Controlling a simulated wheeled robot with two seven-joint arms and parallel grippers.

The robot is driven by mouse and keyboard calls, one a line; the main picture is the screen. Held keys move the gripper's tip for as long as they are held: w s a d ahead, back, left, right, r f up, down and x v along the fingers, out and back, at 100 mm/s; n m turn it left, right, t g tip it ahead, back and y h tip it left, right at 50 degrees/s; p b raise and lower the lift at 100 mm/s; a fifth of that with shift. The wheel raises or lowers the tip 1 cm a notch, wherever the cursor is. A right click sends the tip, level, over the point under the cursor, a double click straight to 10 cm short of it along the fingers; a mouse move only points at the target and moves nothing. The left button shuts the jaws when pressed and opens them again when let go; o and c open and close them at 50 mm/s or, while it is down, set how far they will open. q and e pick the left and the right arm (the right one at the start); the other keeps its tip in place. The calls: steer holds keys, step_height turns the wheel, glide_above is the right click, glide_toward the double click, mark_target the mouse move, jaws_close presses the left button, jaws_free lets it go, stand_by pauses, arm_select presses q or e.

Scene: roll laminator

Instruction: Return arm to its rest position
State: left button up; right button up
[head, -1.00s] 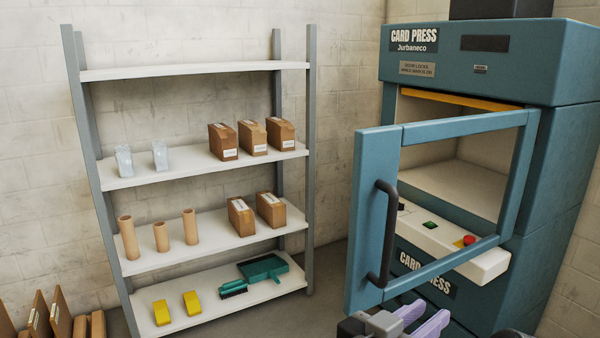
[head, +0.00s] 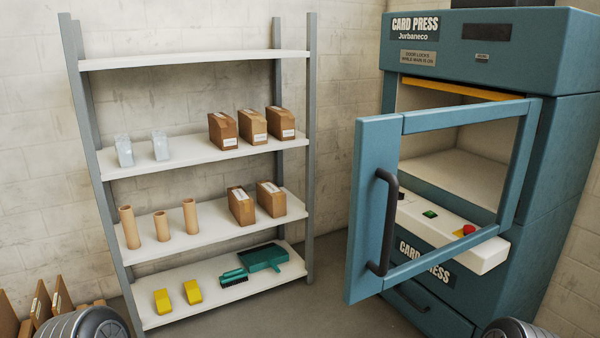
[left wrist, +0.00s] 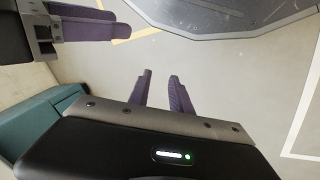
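My left gripper (left wrist: 160,76) shows in the left wrist view with a gap between its two purple fingers. It is empty and points over bare grey floor. My right gripper (left wrist: 105,22) shows at the upper left of the same view with purple fingers overlapping; I cannot tell its opening. Neither gripper is in the head view, where only rounded dark parts of my arms show at the bottom corners. The teal card press (head: 560,60) stands at the right, its framed door (head: 375,215) swung open.
A shelf rack (head: 195,58) holds cartons, tubes, clear containers, yellow blocks and a green dustpan (head: 265,257) with a brush. Brown boards (head: 40,300) lean at lower left. The open door juts out from the press. Floor (left wrist: 235,75) beneath my left gripper is clear.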

arm_select(q)
steer(key=s+a+f+n+g, duration=0.1)
steer(key=s+a+f+n, duration=0.15)
steer(key=s+f, duration=0.2)
step_height(320, 180, up, 20)
steer(key=p, duration=1.8)
steer(key=shift+m+p, duration=0.4)
steer(key=shift+m, duration=0.05)
